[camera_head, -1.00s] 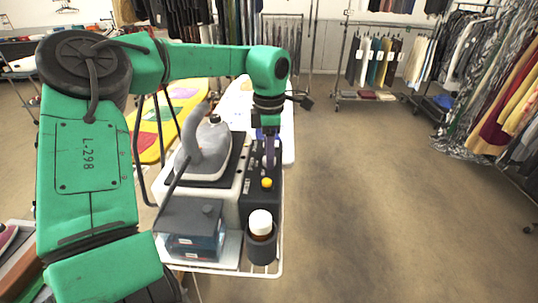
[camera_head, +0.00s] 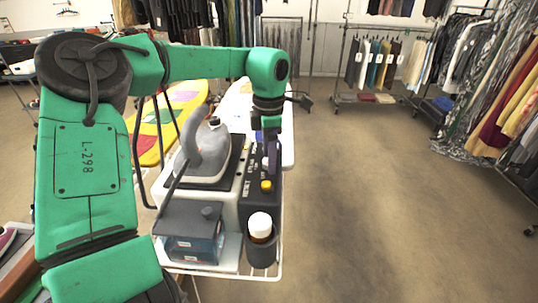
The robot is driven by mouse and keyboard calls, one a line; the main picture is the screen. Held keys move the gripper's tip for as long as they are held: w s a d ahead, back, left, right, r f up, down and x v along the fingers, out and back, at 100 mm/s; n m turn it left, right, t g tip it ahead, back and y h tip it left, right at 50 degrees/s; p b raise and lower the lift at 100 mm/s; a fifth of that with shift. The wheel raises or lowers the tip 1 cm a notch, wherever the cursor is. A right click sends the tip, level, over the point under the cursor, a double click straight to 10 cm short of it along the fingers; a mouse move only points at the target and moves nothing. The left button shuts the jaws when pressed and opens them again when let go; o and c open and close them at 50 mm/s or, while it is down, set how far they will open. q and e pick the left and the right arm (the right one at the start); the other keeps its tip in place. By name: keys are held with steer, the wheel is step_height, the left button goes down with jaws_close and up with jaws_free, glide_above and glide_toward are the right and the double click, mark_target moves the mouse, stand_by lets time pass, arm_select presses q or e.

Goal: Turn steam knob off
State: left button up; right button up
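The steam station has a dark control panel (camera_head: 256,200) on its right side, with a yellow knob (camera_head: 266,186) near its front. My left arm reaches over the station from the left. My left gripper (camera_head: 270,160) points down at the panel, just behind the yellow knob. Its fingers are dark and small here, and I cannot tell whether they are open or shut, or whether they touch a control under them. Which control is the steam knob is not clear. My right gripper is not in view.
A bottle with a white cap (camera_head: 260,226) stands in a dark holder at the station's front right. A bluish water tank (camera_head: 192,240) sits at the front left. Ironing boards (camera_head: 160,125) stand behind. Clothes racks line the back and right. Floor on the right is clear.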

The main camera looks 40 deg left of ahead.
arm_select(q)
step_height(320, 180, up, 15)
steer(key=shift+f, duration=0.2)
steer(key=shift+p, duration=0.3)
